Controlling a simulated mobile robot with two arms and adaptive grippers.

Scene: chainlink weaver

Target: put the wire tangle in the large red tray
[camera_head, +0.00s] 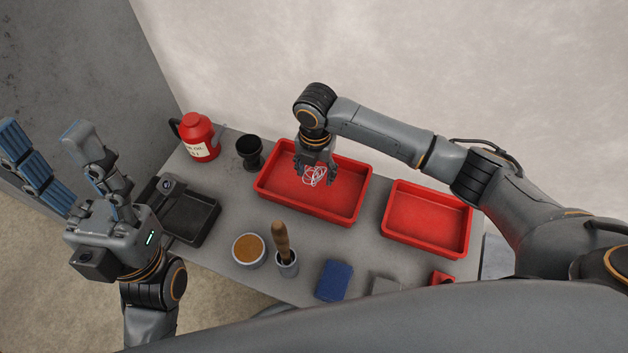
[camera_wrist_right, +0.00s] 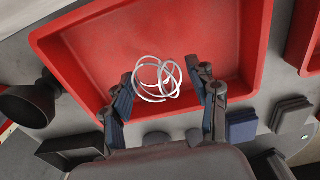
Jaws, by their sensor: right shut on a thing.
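The wire tangle (camera_head: 314,177) is a loose bundle of white loops. My right gripper (camera_head: 316,174) is shut on it and holds it over the large red tray (camera_head: 345,203). In the right wrist view the tangle (camera_wrist_right: 150,92) sits between the two fingers of the gripper (camera_wrist_right: 163,82), with the red floor of the tray (camera_wrist_right: 205,35) behind it. I cannot tell whether the tangle touches the tray floor. My left gripper (camera_head: 46,130) is open and empty, off the table's left side.
A smaller red tray (camera_head: 425,215) stands at the right. A red oil jug (camera_head: 200,138), a black cup (camera_head: 249,152) and a black tray (camera_head: 185,215) are at the left. A wooden-handled tool (camera_head: 281,240), a round bowl (camera_head: 248,249) and a blue block (camera_head: 334,280) line the front.

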